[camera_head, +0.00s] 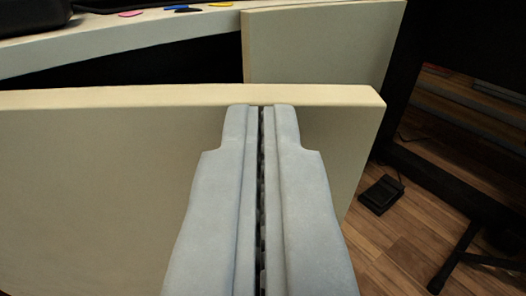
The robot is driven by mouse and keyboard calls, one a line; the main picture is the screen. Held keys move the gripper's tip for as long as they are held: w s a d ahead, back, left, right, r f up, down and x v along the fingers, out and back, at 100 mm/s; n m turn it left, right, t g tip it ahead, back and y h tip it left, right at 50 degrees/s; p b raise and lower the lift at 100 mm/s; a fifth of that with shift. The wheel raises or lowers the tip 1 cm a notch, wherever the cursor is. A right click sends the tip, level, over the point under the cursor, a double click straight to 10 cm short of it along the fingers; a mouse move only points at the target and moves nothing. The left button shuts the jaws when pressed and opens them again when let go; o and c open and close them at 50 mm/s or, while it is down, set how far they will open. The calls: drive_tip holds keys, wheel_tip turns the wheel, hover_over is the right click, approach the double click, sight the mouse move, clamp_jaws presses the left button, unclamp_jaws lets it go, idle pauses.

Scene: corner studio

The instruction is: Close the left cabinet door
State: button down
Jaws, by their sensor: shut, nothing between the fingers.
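A cream cabinet door (100,190) stands swung open across the near part of the view, its top edge running from the left border to a corner at the right. My gripper (261,108) is shut and empty, with its fingertips over the door near its top edge. I cannot tell whether they touch it. Behind, a second cream door (320,42) sits at the right of the cabinet front. Left of it, under the pale cabinet top (120,42), is a dark opening (150,65). The open door's hinge side is out of view.
Small coloured pieces (180,9) lie on the cabinet top. At the right are a dark panel and a black stand leg (455,250). A black pedal-like object (381,194) lies on the wooden floor (385,245), which is partly clear there.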

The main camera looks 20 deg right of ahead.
drive_tip(key=w+n+y, duration=0.2)
drive_tip(key=w+y, duration=0.1)
drive_tip(key=w, duration=0.3)
drive_tip(key=w+n+y, duration=0.2)
drive_tip(key=w+y, duration=0.1)
drive_tip(key=w, duration=0.3)
drive_tip(key=w+d+n+y, duration=0.1)
drive_tip(key=w+y, duration=0.2)
drive_tip(key=w, duration=0.3)
drive_tip(key=shift+w+d+n, duration=0.1)
drive_tip(key=shift+w+n, duration=0.3)
drive_tip(key=shift+w+d+r, duration=0.1)
drive_tip(key=shift+w+r, duration=0.05)
drive_tip(key=shift+w, duration=0.1)
